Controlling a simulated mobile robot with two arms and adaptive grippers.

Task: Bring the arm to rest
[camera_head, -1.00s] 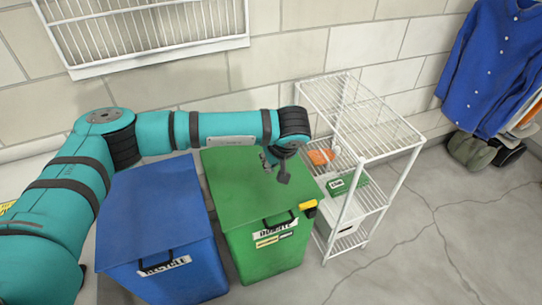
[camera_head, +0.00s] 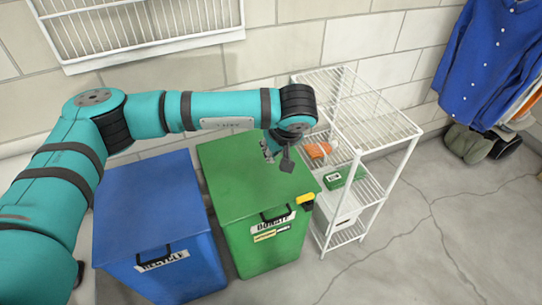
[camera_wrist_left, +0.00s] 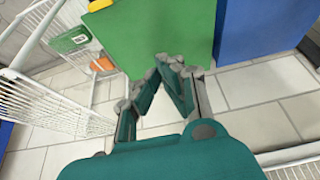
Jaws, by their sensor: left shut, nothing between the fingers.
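My left arm (camera_head: 150,112) reaches in from the left across the bins, with its elbow bent. My left gripper (camera_head: 287,162) hangs over the back right part of the green bin's lid, close to the wire shelf. Its fingers are shut with nothing between them. In the left wrist view the gripper (camera_wrist_left: 166,68) shows in front of the green bin (camera_wrist_left: 160,35). My right gripper is in neither view.
The blue recycle bin (camera_head: 150,210) and green donate bin (camera_head: 235,165) stand side by side. A white wire shelf (camera_head: 365,112) holds an orange item (camera_head: 318,150) and a green box (camera_head: 343,177). Clothes (camera_head: 490,60) hang at right. Floor at front right is clear.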

